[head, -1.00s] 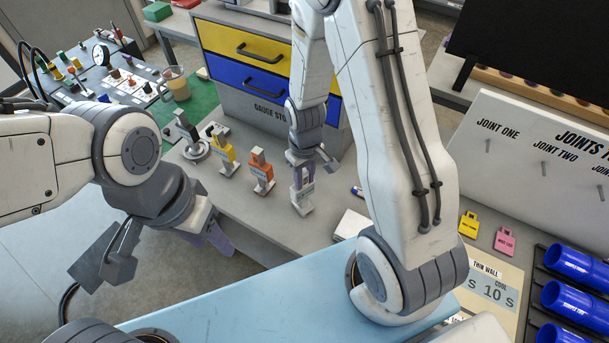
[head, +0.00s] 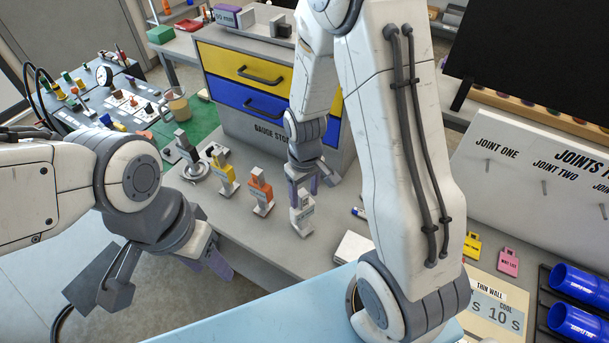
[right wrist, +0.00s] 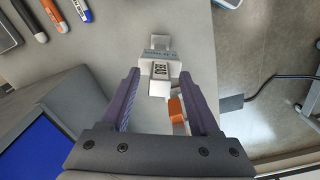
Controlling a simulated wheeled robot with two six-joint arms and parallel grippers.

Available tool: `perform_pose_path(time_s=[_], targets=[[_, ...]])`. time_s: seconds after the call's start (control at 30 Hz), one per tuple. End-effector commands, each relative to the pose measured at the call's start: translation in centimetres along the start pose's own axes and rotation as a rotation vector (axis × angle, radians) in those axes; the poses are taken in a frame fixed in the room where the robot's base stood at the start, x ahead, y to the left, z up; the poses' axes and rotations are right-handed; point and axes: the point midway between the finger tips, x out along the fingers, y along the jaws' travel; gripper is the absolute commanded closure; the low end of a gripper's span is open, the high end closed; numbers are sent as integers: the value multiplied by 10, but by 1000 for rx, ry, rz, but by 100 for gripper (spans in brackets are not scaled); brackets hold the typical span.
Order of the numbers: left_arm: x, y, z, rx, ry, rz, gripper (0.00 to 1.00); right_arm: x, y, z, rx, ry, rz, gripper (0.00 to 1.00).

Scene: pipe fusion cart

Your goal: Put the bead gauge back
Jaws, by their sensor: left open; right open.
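The white bead gauge (head: 302,215) stands on the grey bench, in front of the drawer unit and right of the orange gauge (head: 261,190). In the right wrist view, the gauge (right wrist: 160,72) shows a BEAD label. My right gripper (head: 314,184) is open right at the gauge. Its two purple fingers in the right wrist view (right wrist: 160,76) lie on either side, with small gaps visible. An orange piece (right wrist: 177,110) shows below it between the fingers. My left gripper (head: 217,264) is open and empty, off the bench's front edge.
A yellow gauge (head: 223,174) and a grey gauge (head: 187,152) stand left of the orange one. The drawer unit (head: 240,72), marked GAUGE STO and partly hidden, stands behind. A white block (head: 352,247) and pens lie to the right.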

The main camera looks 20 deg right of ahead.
Motion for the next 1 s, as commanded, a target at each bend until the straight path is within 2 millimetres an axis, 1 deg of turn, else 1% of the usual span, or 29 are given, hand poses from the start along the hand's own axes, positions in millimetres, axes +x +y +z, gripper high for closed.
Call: perform_pose_path(time_s=[0.03, 0.3, 0.4, 0.53, 0.6, 0.67, 0.77, 0.8, 0.87, 0.9, 1.0], targets=[[4, 0, 0, 0, 0, 0, 50, -10, 0, -2, 0, 8, 2, 38], [13, -1, 1, -2, 0, 0, 50, -63, 0, -2, 0, 8, 2, 38], [16, -1, 1, -3, 0, 0, 50, -78, 0, -1, 0, 5, 1, 38], [17, -1, 1, -3, 0, 0, 50, -91, 0, 0, 0, 3, 1, 38], [17, -1, 1, -3, 0, 0, 50, -96, -6, 1, -11, 3, -1, 38], [17, -1, 1, -3, 0, 0, 50, -104, -20, 5, -35, 7, -4, 38], [17, -1, 1, -3, 0, 0, 50, -119, -62, 21, -107, 19, -15, 38], [17, -1, 1, -3, 0, 0, 50, -125, -81, 32, -143, 23, -22, 38], [17, -1, 1, -3, 0, 0, 50, -134, -108, 51, -195, 29, -35, 38], [17, -1, 1, -3, 0, 0, 50, -138, -123, 65, -227, 32, -43, 38], [17, -1, 1, -3, 0, 0, 50, -145, -149, 97, -297, 33, -62, 38]])
